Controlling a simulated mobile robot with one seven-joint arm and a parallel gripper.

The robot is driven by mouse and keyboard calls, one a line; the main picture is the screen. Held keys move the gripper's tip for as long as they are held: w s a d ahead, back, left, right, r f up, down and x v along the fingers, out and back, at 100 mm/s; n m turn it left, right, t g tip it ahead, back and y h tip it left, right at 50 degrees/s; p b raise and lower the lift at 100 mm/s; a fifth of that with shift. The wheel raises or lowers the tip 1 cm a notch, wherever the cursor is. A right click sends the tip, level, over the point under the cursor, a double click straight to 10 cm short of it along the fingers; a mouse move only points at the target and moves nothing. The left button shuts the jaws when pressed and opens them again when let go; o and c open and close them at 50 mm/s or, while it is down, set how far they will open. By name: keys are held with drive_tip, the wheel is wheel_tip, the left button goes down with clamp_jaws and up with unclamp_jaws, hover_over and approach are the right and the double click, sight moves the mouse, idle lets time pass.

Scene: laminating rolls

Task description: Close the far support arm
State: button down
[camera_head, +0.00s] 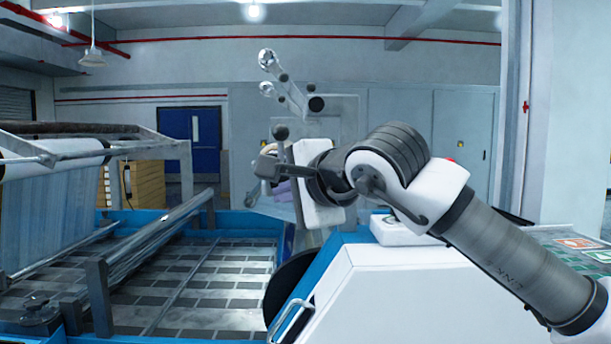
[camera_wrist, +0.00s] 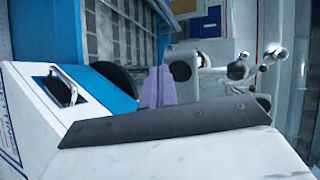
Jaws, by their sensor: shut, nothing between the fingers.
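Two support arms show in the head view as angled metal bars with bright chrome ends. One bar (camera_head: 290,90) slopes from upper left down to a dark round knob. The chrome end of the other (camera_head: 267,89) shows lower and partly behind it. Both stick up, and in the wrist view their chrome ends (camera_wrist: 276,51) are at the right. I cannot tell surely which is the far one. My gripper (camera_head: 282,188) has its purple fingers together, empty, below the bars. In the wrist view the fingers (camera_wrist: 158,75) appear close to dark round knobs (camera_wrist: 180,70); contact is unclear.
A white machine housing (camera_head: 400,290) with a metal handle (camera_head: 291,322) stands below my arm. A blue-framed bed with a long roller (camera_head: 150,240) and a film roll (camera_head: 60,150) lie left. A blue door (camera_head: 190,135) is behind. The space above the bed looks open.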

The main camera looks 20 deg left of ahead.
sight(265, 191)
drive_tip(key=shift+w+a+p, duration=0.65)
drive_tip(key=shift+w+a, duration=0.65)
drive_tip(key=shift+a, duration=0.15)
